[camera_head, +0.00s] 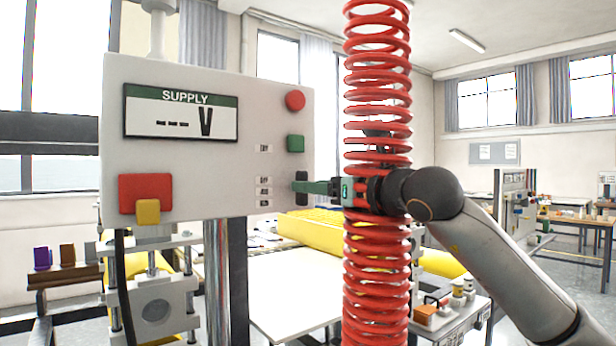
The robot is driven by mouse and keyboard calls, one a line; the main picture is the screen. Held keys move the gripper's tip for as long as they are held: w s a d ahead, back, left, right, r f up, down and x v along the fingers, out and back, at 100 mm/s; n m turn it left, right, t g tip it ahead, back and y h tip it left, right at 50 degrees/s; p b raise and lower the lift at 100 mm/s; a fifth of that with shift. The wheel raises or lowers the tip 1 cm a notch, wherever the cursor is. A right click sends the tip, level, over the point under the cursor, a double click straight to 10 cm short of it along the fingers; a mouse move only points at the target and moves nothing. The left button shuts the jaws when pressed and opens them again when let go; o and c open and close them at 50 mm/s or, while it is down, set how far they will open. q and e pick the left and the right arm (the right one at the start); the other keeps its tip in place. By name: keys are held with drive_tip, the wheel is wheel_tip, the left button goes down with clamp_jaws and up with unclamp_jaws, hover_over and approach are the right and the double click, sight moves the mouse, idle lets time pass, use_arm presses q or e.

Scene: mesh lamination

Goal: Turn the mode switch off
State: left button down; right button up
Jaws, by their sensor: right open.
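The grey control box (220,100) has a display reading "SUPPLY --- V". The mode switch appears to be the dark upright knob (301,198) low on the box's right side, beside small labels (264,190) too small to read. My right gripper (301,187) comes in from the right with its green fingers level across this knob. It is open, with its fingertips at the knob; I cannot tell whether they touch it. The fingers partly hide the knob, so its setting is unclear. My left gripper is not in view.
A red coiled hose (376,275) hangs close by my right wrist. The box also bears a round red button (295,101), a green button (295,143) and a red block (145,190) with a yellow piece (148,212). Below stand a white table (290,290) and yellow rolls (325,232).

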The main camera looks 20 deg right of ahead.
drive_tip(key=shift+x, duration=1.15)
clamp_jaws()
